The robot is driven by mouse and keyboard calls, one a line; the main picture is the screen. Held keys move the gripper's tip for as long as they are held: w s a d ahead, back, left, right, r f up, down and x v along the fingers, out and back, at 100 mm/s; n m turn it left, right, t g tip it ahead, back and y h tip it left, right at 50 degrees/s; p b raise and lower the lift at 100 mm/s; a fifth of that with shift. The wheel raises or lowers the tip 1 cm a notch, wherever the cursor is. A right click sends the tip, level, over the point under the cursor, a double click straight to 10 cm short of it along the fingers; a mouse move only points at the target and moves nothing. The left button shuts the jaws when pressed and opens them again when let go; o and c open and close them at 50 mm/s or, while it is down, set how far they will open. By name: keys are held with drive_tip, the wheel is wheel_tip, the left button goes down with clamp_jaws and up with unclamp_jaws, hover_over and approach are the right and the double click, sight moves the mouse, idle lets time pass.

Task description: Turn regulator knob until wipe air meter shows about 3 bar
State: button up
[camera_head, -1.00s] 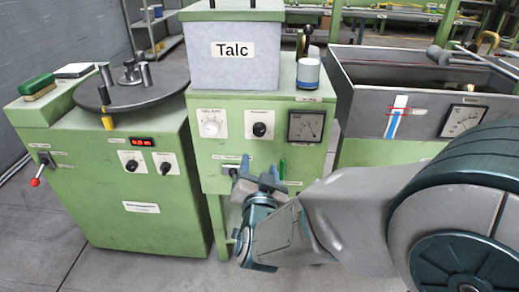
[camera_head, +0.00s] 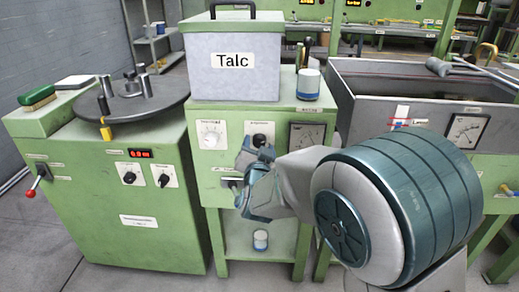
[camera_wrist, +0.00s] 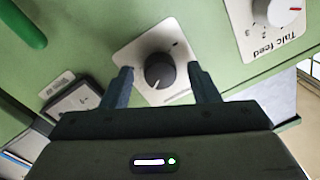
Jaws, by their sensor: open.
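The black regulator knob (camera_head: 259,140) sits on a white plate in the middle of the green talc cabinet's panel. In the wrist view the round knob (camera_wrist: 160,71) shows whole, with a pale pointer mark. My gripper (camera_wrist: 161,78) is open, with one finger on each side of the knob. Gaps show between fingers and knob, so it is not gripped. In the head view my gripper (camera_head: 257,149) covers the knob's lower part. A square dark meter (camera_head: 306,136) is right of the knob; its reading and label are too small to read.
A white talc feed dial (camera_head: 210,135) is left of the knob; it also shows in the wrist view (camera_wrist: 275,10). A Talc box (camera_head: 233,75) and a blue-white cup (camera_head: 308,84) stand on top. Another gauge (camera_head: 466,131) is on the right-hand trough.

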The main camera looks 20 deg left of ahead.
drive_tip(key=c, duration=1)
drive_tip(key=b, duration=0.1)
drive_tip(key=m+b, duration=0.1)
drive_tip(key=shift+w+f+b, duration=0.1)
drive_tip(key=shift+f+b, duration=0.15)
drive_tip(key=shift+b, duration=0.05)
drive_tip(key=shift+r+m+b, duration=0.2)
drive_tip(key=shift+m+b, duration=0.5)
drive_tip(key=shift+a, duration=0.1)
drive_tip(key=o, duration=1)
drive_tip(key=p+v, duration=0.2)
drive_tip(key=v, duration=1.2)
drive_tip(key=shift+p, duration=0.3)
